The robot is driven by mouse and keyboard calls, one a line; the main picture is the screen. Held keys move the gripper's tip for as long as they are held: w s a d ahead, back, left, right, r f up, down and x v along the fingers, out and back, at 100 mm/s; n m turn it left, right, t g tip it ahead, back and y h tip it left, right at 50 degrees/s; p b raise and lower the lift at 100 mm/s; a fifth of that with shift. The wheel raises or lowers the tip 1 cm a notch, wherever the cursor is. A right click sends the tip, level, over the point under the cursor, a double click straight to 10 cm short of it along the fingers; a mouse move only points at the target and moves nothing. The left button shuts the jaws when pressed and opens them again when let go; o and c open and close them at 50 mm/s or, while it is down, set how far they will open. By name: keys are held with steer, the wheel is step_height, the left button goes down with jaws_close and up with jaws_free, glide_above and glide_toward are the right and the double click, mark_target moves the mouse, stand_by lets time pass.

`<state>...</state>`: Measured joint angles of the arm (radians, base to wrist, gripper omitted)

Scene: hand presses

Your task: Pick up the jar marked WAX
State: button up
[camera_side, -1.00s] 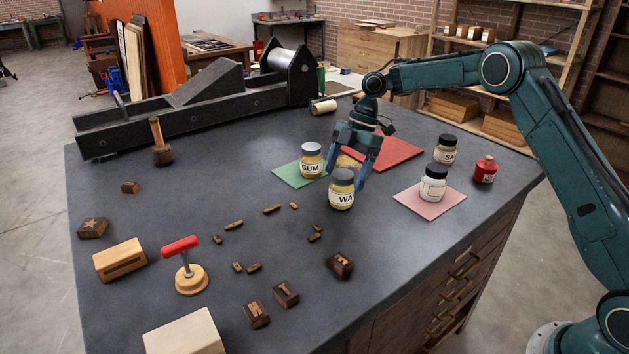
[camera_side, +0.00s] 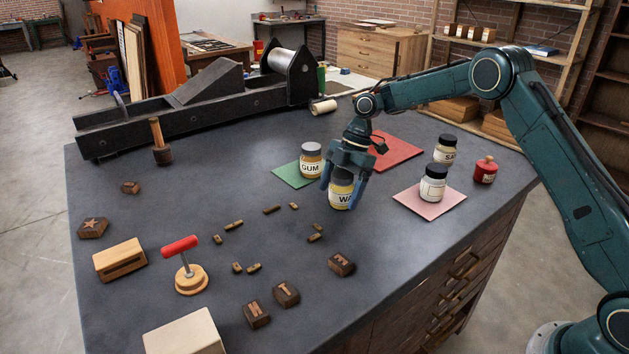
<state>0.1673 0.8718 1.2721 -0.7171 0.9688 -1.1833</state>
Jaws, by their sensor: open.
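The jar marked WAX (camera_side: 341,196) stands upright on the dark table, its label partly covered so that only the first letters show. My gripper (camera_side: 341,190) is open and points down over this jar, with one blue finger at its left and one at its right. The jar's lid is mostly hidden behind the gripper. I cannot tell whether the fingers touch the jar.
The GUM jar (camera_side: 311,161) stands close by at the left on a green mat (camera_side: 287,175). Behind are a red mat (camera_side: 402,150), another jar (camera_side: 445,150) and a red bottle (camera_side: 485,170).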

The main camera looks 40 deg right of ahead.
steer(key=c, duration=1.2)
steer(key=shift+r, duration=0.2)
steer(key=shift+r, duration=4.85)
